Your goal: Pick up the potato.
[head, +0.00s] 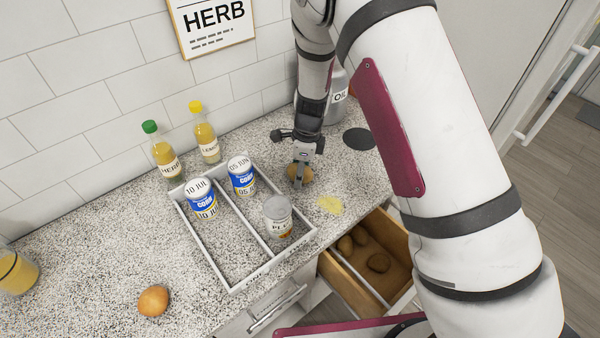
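A brown potato (306,175) lies on the speckled counter behind the tray, partly hidden by my gripper. The far finger is hidden, so I cannot tell whether the fingers press on the potato. The potato appears to rest on the counter. More potatoes (378,263) lie in an open wooden drawer (333,273) below the counter.
Two bottles (165,158) (205,138) stand by the wall. An orange-brown round item (153,300) lies at front left. A dark disc (359,139) lies right of my gripper.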

